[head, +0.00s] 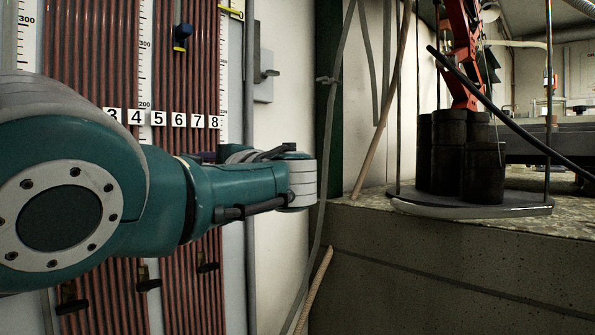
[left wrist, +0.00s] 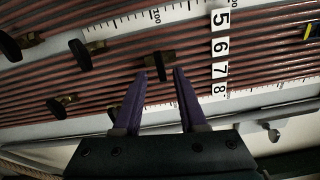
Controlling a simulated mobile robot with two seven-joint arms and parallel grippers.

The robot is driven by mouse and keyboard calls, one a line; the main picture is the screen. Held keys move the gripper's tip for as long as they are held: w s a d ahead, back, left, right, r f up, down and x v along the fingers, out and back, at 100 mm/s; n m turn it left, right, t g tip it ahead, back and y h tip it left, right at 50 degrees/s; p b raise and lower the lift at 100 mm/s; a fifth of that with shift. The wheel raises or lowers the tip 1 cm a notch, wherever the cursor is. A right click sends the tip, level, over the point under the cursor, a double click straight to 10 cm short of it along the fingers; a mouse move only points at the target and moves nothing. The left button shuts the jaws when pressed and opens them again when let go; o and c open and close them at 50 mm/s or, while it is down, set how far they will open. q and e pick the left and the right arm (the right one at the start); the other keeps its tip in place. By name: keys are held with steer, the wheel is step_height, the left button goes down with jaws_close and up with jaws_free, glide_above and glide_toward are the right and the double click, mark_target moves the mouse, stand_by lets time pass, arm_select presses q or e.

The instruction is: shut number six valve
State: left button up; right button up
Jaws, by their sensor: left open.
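The tube panel (head: 185,60) is at the left of the head view, with number tags up to 8; the 6 tag (head: 179,119) shows above my arm. In the left wrist view the 6 tag (left wrist: 220,46) is right of centre. A small valve (left wrist: 160,60) with a brass-coloured body and dark handle lies roughly in line with that tag. My left gripper (left wrist: 160,73) has two purple fingers, open, with this valve at or between the tips. I cannot tell whether they touch it. My right gripper is not in view.
Neighbouring valves with black handles (left wrist: 82,55) (left wrist: 58,106) sit close on the left in the wrist view. More handles (head: 148,283) show below my arm in the head view. A concrete ledge (head: 430,265) with dark weights (head: 450,150) stands at the right.

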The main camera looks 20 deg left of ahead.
arm_select(q)
steer(key=p+v, duration=0.4)
steer(key=v, duration=0.6)
